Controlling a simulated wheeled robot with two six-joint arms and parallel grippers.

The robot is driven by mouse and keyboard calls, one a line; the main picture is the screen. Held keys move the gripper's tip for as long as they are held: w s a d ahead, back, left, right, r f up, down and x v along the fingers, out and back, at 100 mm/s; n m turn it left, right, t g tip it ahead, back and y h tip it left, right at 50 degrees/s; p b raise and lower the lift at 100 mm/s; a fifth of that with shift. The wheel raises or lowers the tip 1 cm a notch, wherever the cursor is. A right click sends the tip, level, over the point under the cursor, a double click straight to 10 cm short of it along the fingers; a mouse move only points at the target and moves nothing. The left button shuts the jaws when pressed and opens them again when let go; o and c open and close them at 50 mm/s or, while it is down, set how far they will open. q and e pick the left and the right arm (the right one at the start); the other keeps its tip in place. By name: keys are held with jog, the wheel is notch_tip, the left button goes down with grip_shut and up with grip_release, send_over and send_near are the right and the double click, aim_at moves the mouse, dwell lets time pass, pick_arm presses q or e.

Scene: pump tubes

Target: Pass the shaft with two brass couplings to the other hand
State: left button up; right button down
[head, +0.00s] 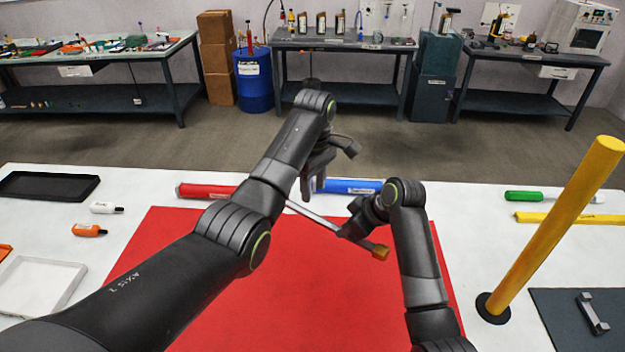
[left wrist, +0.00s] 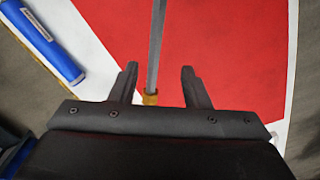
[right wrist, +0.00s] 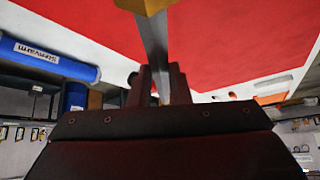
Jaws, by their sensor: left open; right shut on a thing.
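The shaft (head: 316,216) is a grey metal bar with brass couplings. One coupling (head: 380,252) shows at its right end in the head view. My right gripper (head: 350,228) is shut on the shaft near that end and holds it above the red mat. My left gripper (head: 318,190) is open near the shaft's other end, which it mostly hides in the head view. In the left wrist view the shaft (left wrist: 156,45) runs between the open fingers, with the other brass coupling (left wrist: 150,98) between them. In the right wrist view the shaft (right wrist: 155,45) passes between the fingers, a coupling (right wrist: 145,5) above.
A red mat (head: 190,260) covers the middle of the white table. Red (head: 205,191) and blue (head: 350,186) tubes lie behind it. A tall yellow post (head: 555,225) stands at right. A black tray (head: 45,187) and a white tray (head: 40,285) lie left.

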aim_at(313, 217)
pick_arm(q)
notch_tip(313, 217, down, 10)
jog(key=shift+a+f, duration=0.1)
jog(key=shift+f, duration=0.15)
pick_arm(e)
jog(key=shift+r, duration=0.1)
pick_arm(q)
jog(key=shift+c, duration=0.2)
jog(key=shift+s, duration=0.15)
grip_shut()
pick_arm(e)
jog(key=shift+w, duration=0.1)
jog(key=c, duration=1.3)
grip_release()
jog(key=shift+o, duration=0.2)
